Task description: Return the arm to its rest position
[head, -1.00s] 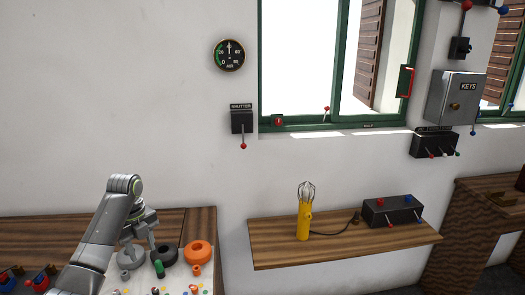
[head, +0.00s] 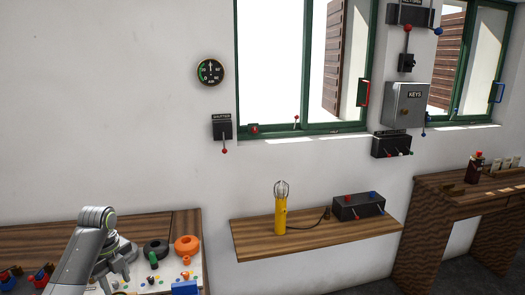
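My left arm reaches in from the lower left of the head view. Its grey gripper (head: 116,275) points down over the left end of a white board (head: 155,273) on the wooden bench. Its two fingers look spread apart, with nothing seen between them. Part of it is hard to separate from grey shapes behind it. My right arm and gripper are not in view.
An orange ring-shaped piece (head: 187,245) and a dark green one (head: 155,250) stand just right of my gripper. A blue block (head: 185,288) is at the front edge. A wall shelf (head: 320,238) holds a yellow lamp (head: 281,215) and a switch box (head: 358,207).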

